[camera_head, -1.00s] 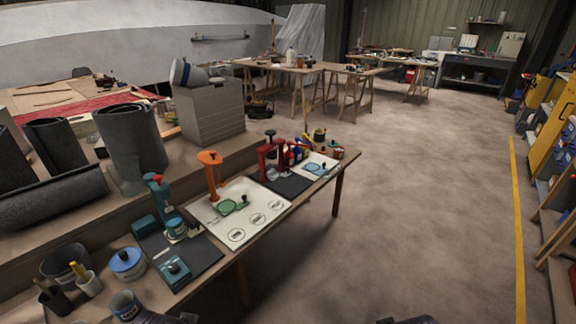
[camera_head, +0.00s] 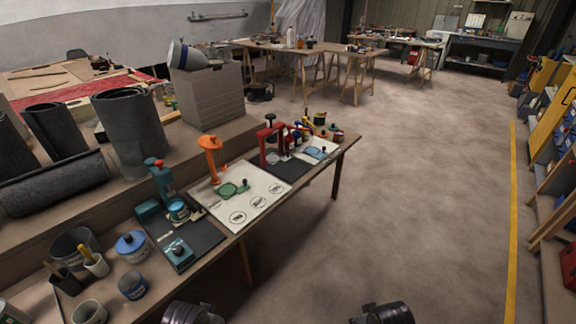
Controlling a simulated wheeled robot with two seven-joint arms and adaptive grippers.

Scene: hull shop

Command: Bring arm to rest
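My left gripper or wrist (camera_head: 192,313) shows as a dark rounded part at the bottom edge, in front of the workbench (camera_head: 243,250). My right one (camera_head: 382,314) shows as a similar dark part at the bottom edge, over the bare floor. The fingers of both are out of sight or cannot be made out. Neither part visibly touches anything. Whether either gripper holds something cannot be seen.
The bench carries a teal press (camera_head: 163,183), an orange stand (camera_head: 210,158), a white sheet (camera_head: 262,205), a red press (camera_head: 271,135) and several tins. Dark rolls (camera_head: 130,125) stand behind. The floor (camera_head: 420,180) to the right is open, up to shelves (camera_head: 556,120).

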